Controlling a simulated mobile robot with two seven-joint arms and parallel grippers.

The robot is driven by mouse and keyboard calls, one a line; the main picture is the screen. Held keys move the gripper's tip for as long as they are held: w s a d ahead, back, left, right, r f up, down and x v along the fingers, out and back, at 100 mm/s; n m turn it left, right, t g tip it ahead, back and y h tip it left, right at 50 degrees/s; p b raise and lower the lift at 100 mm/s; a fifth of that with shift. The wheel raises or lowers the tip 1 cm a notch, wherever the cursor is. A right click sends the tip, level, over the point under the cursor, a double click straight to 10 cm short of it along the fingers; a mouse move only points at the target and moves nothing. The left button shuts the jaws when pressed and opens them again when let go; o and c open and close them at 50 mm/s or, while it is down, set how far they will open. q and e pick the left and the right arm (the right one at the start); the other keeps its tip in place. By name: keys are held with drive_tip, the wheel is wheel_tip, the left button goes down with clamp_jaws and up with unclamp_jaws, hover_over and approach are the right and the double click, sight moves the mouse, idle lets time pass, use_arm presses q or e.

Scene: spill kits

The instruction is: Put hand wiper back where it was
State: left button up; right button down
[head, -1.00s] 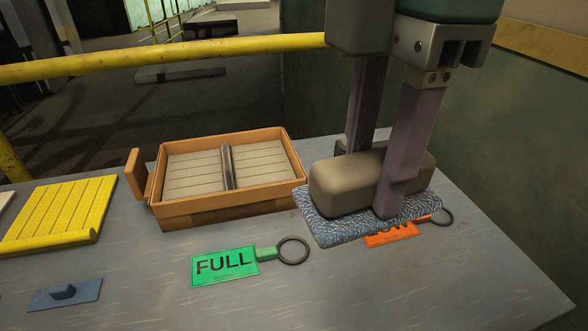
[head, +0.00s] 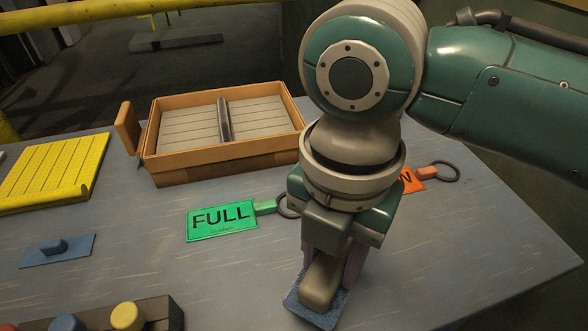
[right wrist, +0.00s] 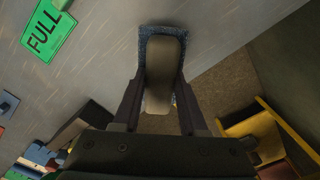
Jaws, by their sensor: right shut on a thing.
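The hand wiper has a beige block handle (head: 320,284) on a blue-grey textured pad (head: 318,312). My right gripper (head: 330,272) is shut on the handle, with one finger on each side. The wiper is at the front of the table, nearer than the green FULL tag. In the right wrist view the wiper (right wrist: 162,62) lies between the fingers, with the table edge passing behind it. I cannot tell if the pad touches the table. My left gripper is not in view.
An orange tray (head: 225,165) with a divider stands at the back. The green FULL tag (head: 221,222) lies in front; an orange tag (head: 411,181) is partly hidden by my arm. A yellow ribbed board (head: 50,170), blue plate (head: 57,250) and rack with coloured knobs (head: 150,318) are left.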

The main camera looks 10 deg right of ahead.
sight(326, 282)
drive_tip(key=shift+f+b, duration=0.5)
drive_tip(key=shift+f, duration=2.1)
drive_tip(key=shift+f, duration=0.1)
drive_tip(key=shift+c, duration=2.2)
unclamp_jaws()
